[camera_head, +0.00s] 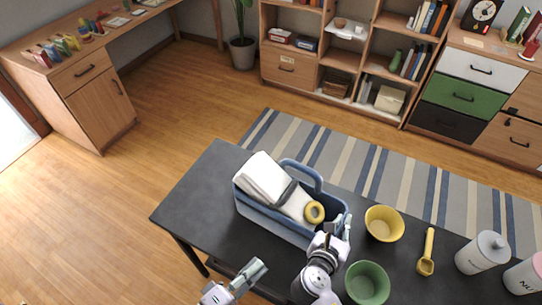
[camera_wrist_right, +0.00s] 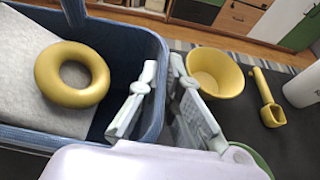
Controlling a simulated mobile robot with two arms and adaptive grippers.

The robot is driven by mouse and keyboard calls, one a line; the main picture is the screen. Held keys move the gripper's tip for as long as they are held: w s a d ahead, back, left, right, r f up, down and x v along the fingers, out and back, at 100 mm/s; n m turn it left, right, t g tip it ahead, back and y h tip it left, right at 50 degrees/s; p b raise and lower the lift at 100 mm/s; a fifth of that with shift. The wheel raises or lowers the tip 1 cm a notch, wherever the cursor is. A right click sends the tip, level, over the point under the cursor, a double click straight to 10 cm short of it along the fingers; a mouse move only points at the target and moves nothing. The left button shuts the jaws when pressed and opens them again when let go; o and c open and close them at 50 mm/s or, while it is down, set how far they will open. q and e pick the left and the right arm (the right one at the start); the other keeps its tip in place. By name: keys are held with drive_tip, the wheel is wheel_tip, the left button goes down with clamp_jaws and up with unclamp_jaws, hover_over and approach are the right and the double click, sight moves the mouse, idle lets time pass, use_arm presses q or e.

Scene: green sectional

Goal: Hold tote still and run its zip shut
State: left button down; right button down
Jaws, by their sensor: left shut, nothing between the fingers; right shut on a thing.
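The blue tote (camera_head: 273,219) stands open on the dark table. It holds a grey-white folded cloth (camera_head: 264,178) and a yellow ring (camera_head: 314,212); the ring also shows in the right wrist view (camera_wrist_right: 72,74). My right gripper (camera_head: 343,226) is at the tote's right end. In the right wrist view its fingers (camera_wrist_right: 163,92) straddle the tote's end wall, one inside and one outside, shut on it. My left gripper (camera_head: 259,267) is shut and empty, in front of the tote and apart from it. I cannot make out a zip or its pull.
A yellow bowl (camera_head: 384,224), a green bowl (camera_head: 367,283), a yellow scoop (camera_head: 427,254) and a white canister (camera_head: 482,253) stand right of the tote. The table (camera_head: 198,200) is bare left of the tote. A striped rug and shelves lie beyond.

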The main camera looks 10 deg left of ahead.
drive_tip(key=c, duration=1.7)
unclamp_jaws()
